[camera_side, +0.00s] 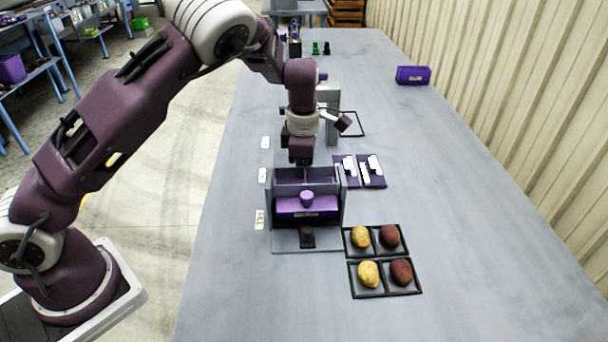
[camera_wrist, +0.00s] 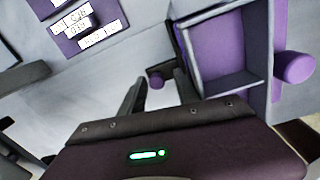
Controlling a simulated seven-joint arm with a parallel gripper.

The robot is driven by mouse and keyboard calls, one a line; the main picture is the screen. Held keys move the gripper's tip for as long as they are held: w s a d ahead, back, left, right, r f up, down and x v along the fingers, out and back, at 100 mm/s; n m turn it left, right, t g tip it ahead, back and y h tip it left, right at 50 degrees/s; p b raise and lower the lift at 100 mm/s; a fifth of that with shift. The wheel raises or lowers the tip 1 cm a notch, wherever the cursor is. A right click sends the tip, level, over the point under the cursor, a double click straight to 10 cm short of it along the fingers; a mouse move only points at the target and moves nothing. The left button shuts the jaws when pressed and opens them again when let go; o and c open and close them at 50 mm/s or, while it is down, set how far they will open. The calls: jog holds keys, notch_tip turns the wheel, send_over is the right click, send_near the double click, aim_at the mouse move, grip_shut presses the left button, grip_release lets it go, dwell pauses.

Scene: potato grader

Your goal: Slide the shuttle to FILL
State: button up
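The shuttle (camera_side: 290,208) is a purple block with a round knob (camera_side: 306,198) on top, set between the grey side walls of a frame (camera_side: 270,215). The wrist view shows a purple open box (camera_wrist: 228,50) with a large knob (camera_wrist: 295,67) at its right. My gripper (camera_side: 300,160) points down behind the large knob, over the back of the frame. In the wrist view my gripper (camera_wrist: 158,95) has its fingers spread, with a small purple knob (camera_wrist: 155,82) showing between them; I cannot tell whether they touch it. White tags (camera_side: 259,219) lie left of the frame, too small to read.
Two black trays (camera_side: 354,295) with potatoes stand at the front right of the frame. Purple cards with white labels (camera_side: 371,170) lie behind them. A grey post (camera_side: 333,100) stands behind my gripper, and a purple box (camera_side: 413,75) sits farther back.

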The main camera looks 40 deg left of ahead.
notch_tip(320, 180, up, 6)
jog(key=shift+d+r, duration=0.15)
jog(key=shift+s+r, duration=0.1)
jog(key=shift+r, duration=0.2)
jog(key=shift+a+r, duration=0.2)
jog(key=shift+r, duration=0.1)
jog(key=s+r+m+t+h, duration=0.2)
jog(key=s+r+m+h, duration=0.1)
jog(key=s+r+m, duration=0.95)
jog(key=s+r+m+t+y, duration=0.1)
jog(key=s+m+t+y, duration=0.1)
jog(key=s+m, duration=1)
jog(key=s+t, duration=0.1)
jog(key=s, duration=0.5)
jog(key=shift+s+r+m+y, duration=0.15)
jog(key=shift+s+m+y, duration=0.15)
jog(key=shift+m+y, duration=0.1)
